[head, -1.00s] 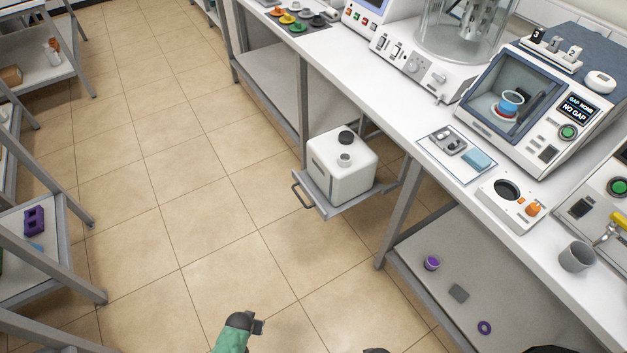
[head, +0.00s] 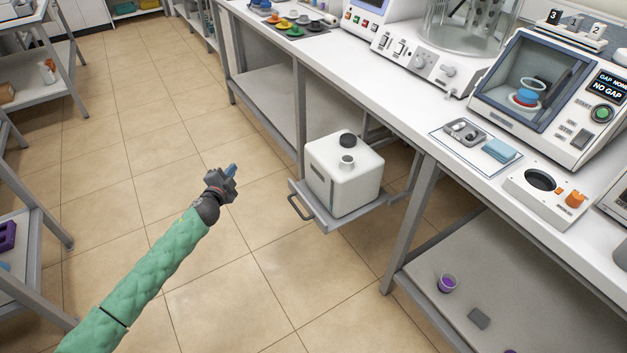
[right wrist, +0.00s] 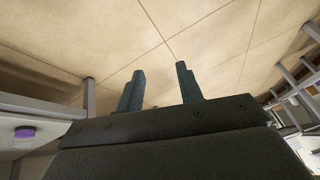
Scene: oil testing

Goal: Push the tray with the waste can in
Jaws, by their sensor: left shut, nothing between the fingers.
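The waste can (head: 343,176), a white box-shaped can with a black cap and a short white neck on top, stands upright on a grey pull-out tray (head: 322,220) under the bench. The tray sticks out from the bench front, with its grey handle (head: 299,207) facing left. My left gripper (head: 231,172) is shut and empty, above the floor to the left of the tray and apart from it. My right gripper is outside the head view; in the right wrist view its two fingers (right wrist: 160,88) stand apart with nothing between them.
The white bench (head: 420,110) carries instruments along the right. A bench leg (head: 410,225) stands right of the tray, and a lower shelf (head: 480,285) holds a purple-filled cup (head: 447,283). Shelving stands at left. The tiled floor (head: 255,250) before the tray is clear.

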